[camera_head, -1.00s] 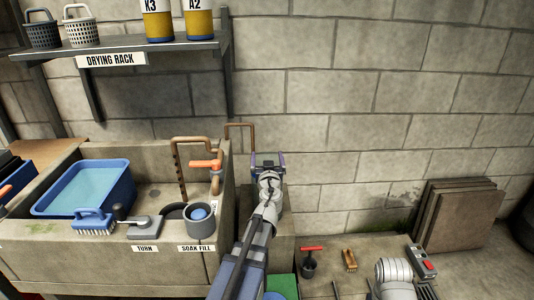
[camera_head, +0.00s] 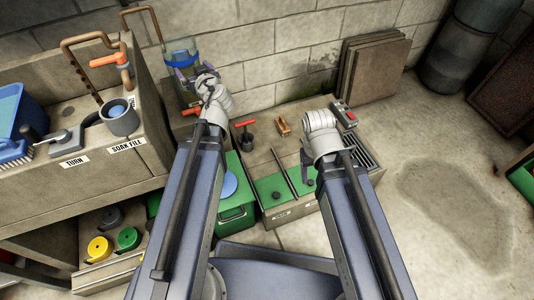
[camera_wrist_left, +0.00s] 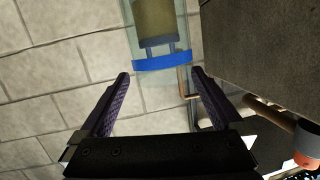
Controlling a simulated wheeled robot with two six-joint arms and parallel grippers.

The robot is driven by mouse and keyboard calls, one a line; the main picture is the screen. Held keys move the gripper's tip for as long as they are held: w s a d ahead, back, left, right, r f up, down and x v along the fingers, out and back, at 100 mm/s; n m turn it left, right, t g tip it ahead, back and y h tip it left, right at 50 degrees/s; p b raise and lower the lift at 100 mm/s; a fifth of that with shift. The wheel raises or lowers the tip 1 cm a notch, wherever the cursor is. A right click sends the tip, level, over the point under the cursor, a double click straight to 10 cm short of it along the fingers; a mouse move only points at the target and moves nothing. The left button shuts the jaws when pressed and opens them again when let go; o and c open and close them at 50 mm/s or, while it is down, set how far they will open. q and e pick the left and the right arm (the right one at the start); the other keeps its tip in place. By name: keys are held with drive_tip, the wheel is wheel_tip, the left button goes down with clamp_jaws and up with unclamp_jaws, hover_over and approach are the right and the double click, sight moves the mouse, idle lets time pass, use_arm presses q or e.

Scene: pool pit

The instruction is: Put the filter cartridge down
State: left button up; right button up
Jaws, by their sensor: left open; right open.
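The filter cartridge (camera_wrist_left: 155,22) shows at the top of the left wrist view as an olive cylinder inside a clear housing (camera_wrist_left: 178,62) with a blue band. The housing also shows in the head view (camera_head: 180,58), beyond my left gripper, by the block wall. I cannot make out the cartridge itself there. My left gripper (camera_head: 197,73) is open. Its purple fingers (camera_wrist_left: 160,88) are apart with nothing between their tips, and the blue band lies beyond them. My right gripper (camera_head: 310,165) points down over the low bench, mostly hidden behind its wrist.
The concrete sink (camera_head: 70,195) stands left, with a blue tub (camera_head: 12,108), grey cup (camera_head: 119,121) and orange-handled tap (camera_head: 108,60). The low bench (camera_head: 262,165) holds a brush (camera_head: 283,127) and a red-handled tool (camera_head: 245,130). Slabs (camera_head: 375,70) lean on the wall.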

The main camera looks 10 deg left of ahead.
use_arm(q)
drive_tip(key=s+d+f+m+g+h, duration=0.2)
drive_tip(key=s+d+f+m+g, duration=0.1)
drive_tip(key=d, duration=0.6)
drive_tip(key=s+d+f+m+g+h, duration=0.3)
drive_tip(key=s+d+f+m+g, duration=0.1)
drive_tip(key=s+d+f, duration=0.4)
drive_tip(key=s+d+f+m+g+h, duration=0.3)
drive_tip(key=s+d+f+g, duration=0.2)
drive_tip(key=s+d, duration=0.4)
drive_tip(key=shift+s+d+f+m, duration=0.15)
drive_tip(key=shift+d+f+m, duration=0.3)
drive_tip(key=shift+d, duration=0.65)
wheel_tip(320, 180, up, 31)
drive_tip(key=p, duration=3.1)
drive_tip(key=shift+h, duration=0.3)
drive_tip(key=shift+d+r, duration=0.1)
